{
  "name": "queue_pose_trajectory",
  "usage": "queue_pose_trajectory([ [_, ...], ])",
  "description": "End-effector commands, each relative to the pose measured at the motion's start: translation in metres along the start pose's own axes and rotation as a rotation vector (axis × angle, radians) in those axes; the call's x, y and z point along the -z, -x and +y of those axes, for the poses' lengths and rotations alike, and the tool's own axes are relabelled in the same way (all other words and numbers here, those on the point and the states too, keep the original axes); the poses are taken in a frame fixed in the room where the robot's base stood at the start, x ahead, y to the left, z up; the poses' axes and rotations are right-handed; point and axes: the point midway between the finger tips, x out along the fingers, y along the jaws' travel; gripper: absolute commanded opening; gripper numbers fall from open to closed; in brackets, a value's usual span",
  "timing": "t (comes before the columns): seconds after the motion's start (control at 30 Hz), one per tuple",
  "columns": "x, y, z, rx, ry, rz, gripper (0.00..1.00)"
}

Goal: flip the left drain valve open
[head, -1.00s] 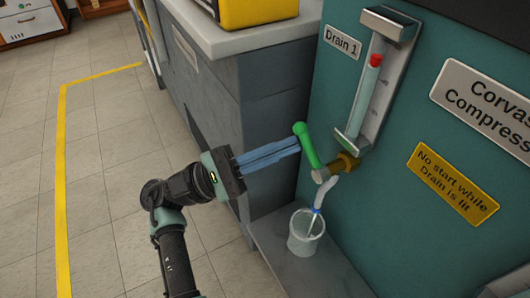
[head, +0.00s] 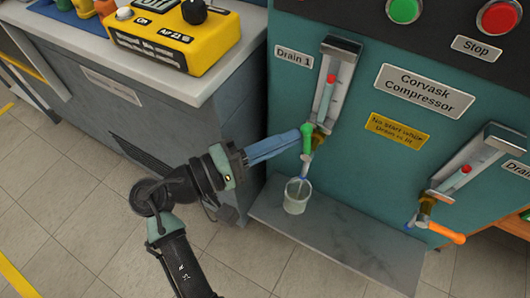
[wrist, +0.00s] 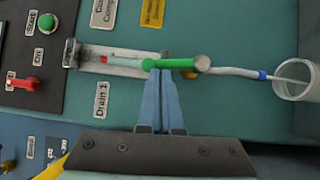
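The left drain valve has a green handle (head: 307,139), below the Drain 1 gauge on the teal panel. Its rounded end points up towards the gauge; the handle also shows in the wrist view (wrist: 176,64). A brass fitting (head: 322,129) sits behind it. My gripper (head: 299,135) has blue fingers lying close together with nothing visible between them. Their tips are at the handle's left side in the head view; I cannot tell whether they touch. In the wrist view the fingertips (wrist: 162,76) lie by the handle's rounded end.
A pale outlet tube (head: 304,168) hangs into a clear cup (head: 297,196) on a grey ledge (head: 340,240). The right drain has an orange handle (head: 446,233). A grey bench (head: 190,85) with a yellow device (head: 175,35) stands left of the panel.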

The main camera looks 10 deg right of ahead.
Motion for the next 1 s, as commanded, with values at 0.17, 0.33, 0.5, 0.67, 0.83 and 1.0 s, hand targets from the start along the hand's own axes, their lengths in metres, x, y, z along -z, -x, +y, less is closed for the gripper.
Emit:
queue_pose_trajectory([
  [0.17,-0.0031,-0.0049,0.0025,0.040,-0.051,-0.001,0.00],
  [0.33,-0.0041,-0.0061,0.0024,0.056,-0.077,0.000,0.00],
  [0.5,-0.0041,-0.0066,0.0020,0.060,-0.083,0.000,0.00],
  [0.67,-0.0039,-0.0067,0.0018,0.060,-0.082,0.001,0.00],
  [0.83,-0.0038,-0.0069,0.0018,0.060,-0.082,0.001,0.00],
  [1.0,-0.0015,-0.0101,0.0019,0.060,-0.081,0.000,0.00],
])
